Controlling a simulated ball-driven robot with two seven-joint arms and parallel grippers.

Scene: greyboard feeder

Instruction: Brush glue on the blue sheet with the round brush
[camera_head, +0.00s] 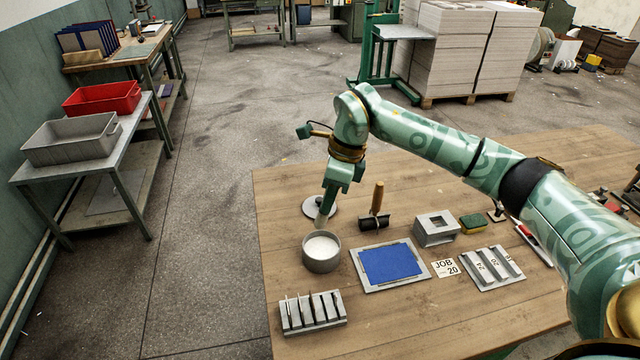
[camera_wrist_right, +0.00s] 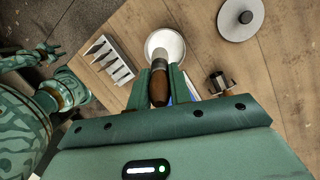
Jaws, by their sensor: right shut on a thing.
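My right gripper (camera_head: 330,198) is shut on the brown handle of the round brush (camera_wrist_right: 159,88), which points down. The brush tip (camera_head: 319,222) is at the far rim of the grey glue pot (camera_head: 321,264); I cannot tell whether it touches the white glue (camera_head: 321,248). The blue sheet (camera_head: 391,263) lies flat on a grey board right of the pot. In the right wrist view the pot (camera_wrist_right: 165,44) is just beyond the brush. My left gripper (camera_wrist_right: 45,52) seems to show small at the left of that view, its jaws unclear.
A slotted grey rack (camera_head: 312,312) stands in front of the pot; a round lid (camera_head: 319,208) lies behind it.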

